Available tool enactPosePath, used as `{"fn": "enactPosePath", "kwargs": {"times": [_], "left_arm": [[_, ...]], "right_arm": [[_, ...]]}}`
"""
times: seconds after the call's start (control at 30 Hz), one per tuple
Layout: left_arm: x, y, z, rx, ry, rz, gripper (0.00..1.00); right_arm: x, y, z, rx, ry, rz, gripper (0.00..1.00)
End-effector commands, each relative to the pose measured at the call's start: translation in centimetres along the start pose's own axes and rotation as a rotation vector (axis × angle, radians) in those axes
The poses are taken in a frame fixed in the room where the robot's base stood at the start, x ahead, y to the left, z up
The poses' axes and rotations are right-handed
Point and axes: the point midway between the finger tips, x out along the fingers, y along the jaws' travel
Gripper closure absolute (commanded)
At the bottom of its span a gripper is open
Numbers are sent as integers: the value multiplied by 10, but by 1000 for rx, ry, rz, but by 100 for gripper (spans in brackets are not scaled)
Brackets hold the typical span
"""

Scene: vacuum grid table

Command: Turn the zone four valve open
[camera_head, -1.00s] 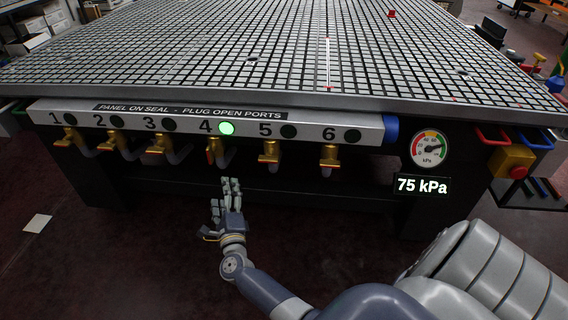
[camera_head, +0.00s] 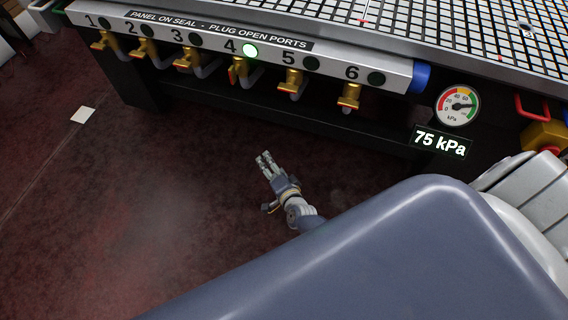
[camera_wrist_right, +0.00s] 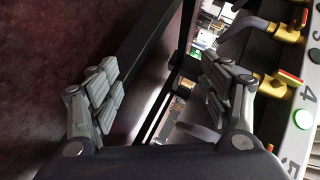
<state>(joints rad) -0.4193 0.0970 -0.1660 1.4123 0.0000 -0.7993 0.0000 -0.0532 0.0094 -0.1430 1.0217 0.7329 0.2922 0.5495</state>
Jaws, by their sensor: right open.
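The zone four valve (camera_head: 238,70) is a brass valve under the number 4 on the white panel strip (camera_head: 335,72). Its handle hangs downward, unlike the sideways handles of valves 1 to 3. The round lamp (camera_head: 250,50) beside the number 4 glows green. My right gripper (camera_head: 268,163) is open and empty, below the valve row and apart from it. In the right wrist view its fingers (camera_wrist_right: 162,90) are spread with nothing between them, and the zone four valve (camera_wrist_right: 276,84) shows to their right. My left gripper is not in view.
The other zone lamps, such as zone five's (camera_head: 311,63), are dark. A gauge (camera_head: 458,106) and a display (camera_head: 441,141) reading 75 kPa are to the right. The grid table top (camera_head: 450,35) lies above. The floor (camera_head: 130,190) at left is clear except a white sheet (camera_head: 83,115).

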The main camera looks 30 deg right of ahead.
Motion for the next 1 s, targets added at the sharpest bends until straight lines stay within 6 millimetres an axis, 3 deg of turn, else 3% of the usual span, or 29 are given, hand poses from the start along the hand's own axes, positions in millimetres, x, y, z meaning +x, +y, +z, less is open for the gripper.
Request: {"fn": "enactPosePath", "kwargs": {"times": [0.3, 0.87, 1.0], "left_arm": [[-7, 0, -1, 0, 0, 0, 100], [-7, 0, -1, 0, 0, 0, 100], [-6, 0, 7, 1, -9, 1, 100]], "right_arm": [[-12, 18, 11, -90, -50, 42, 28], [-12, 19, 12, -92, -52, 43, 28], [-26, 36, 20, -168, -99, 84, 28]]}}
